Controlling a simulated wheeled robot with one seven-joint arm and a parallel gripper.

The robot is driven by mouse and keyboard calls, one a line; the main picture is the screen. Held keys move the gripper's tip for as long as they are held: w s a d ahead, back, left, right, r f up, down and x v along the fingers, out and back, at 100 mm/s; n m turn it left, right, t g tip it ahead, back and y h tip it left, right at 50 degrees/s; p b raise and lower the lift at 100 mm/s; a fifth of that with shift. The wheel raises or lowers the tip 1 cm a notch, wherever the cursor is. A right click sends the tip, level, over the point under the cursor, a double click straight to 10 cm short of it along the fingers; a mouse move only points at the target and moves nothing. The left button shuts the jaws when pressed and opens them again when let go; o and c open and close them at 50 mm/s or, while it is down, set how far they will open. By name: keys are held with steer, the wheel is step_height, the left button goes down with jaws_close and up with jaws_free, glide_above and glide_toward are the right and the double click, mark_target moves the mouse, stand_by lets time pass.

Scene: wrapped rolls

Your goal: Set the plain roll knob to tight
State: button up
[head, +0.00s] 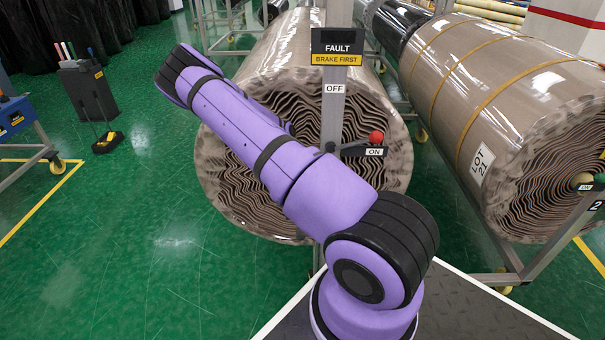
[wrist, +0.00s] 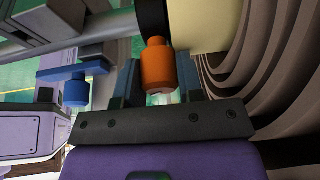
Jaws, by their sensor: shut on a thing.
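The plain roll (head: 300,45), brown and wrapped without bands, stands in the middle of the head view with its wavy layered end facing me. In the wrist view its layers (wrist: 270,60) curve along the right side. My gripper (wrist: 158,82) is shut on an orange knob (wrist: 157,62), which sits between its two dark fingers. The gripper is hidden behind my purple arm in the head view. A blue knob (wrist: 76,91) hangs to the left, outside the fingers. No tight marking can be read in either view.
A grey post in front of the plain roll carries a FAULT / BRAKE FIRST sign (head: 337,47) and a red-knobbed lever (head: 376,138) at ON. A banded roll (head: 520,95) labelled LOT 21 lies at right.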

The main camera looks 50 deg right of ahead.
steer(key=shift+w, duration=0.1)
steer(key=o, duration=0.9)
steer(key=shift+r, duration=0.1)
steer(key=v, duration=1)
steer(key=shift+a+r, duration=0.15)
steer(key=shift+r, duration=0.1)
